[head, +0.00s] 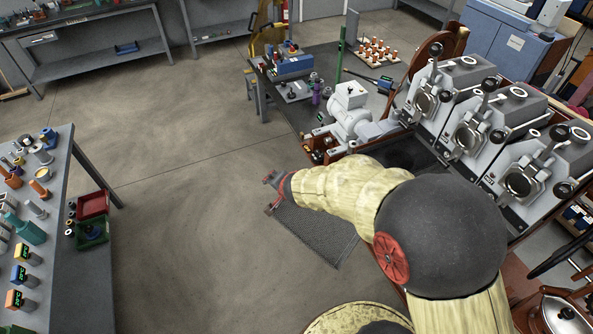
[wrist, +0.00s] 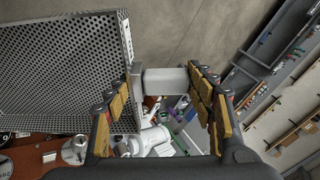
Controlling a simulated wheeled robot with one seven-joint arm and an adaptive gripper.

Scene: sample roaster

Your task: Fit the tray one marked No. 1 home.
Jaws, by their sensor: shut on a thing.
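My gripper (head: 274,192) is shut on a perforated grey metal tray (head: 318,238), held out over open floor to the left of the roaster. In the wrist view the tray (wrist: 60,65) fills the upper left, and its pale block-like handle (wrist: 165,82) lies between my finger pads (wrist: 164,88). A small pale label (wrist: 127,40) is on the tray's edge, but its marking is too small to read. The roaster (head: 465,135) stands to the right with several grey barrel units. My arm hides part of its near side, and I cannot make out the tray's place.
The concrete floor (head: 190,200) between is clear.

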